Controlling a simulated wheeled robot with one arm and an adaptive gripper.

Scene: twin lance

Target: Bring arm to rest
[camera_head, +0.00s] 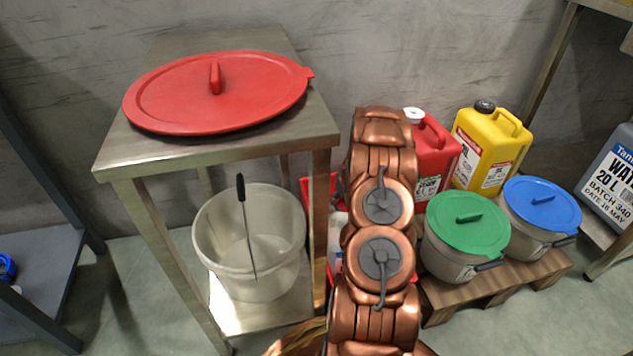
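A red lid (170,100) with a raised handle lies flat on the table top. An open whitish bucket (215,250) with a black-gripped handle stands on the lower shelf, to the left of my arm.
Right of my arm, a low wooden pallet (490,292) holds a green-lidded bucket (467,222) and a blue-lidded bucket (543,203). Red (437,150) and yellow (487,148) canisters stand behind. A grey canister (610,180) stands far right. A dark shelf (40,270) is at left.

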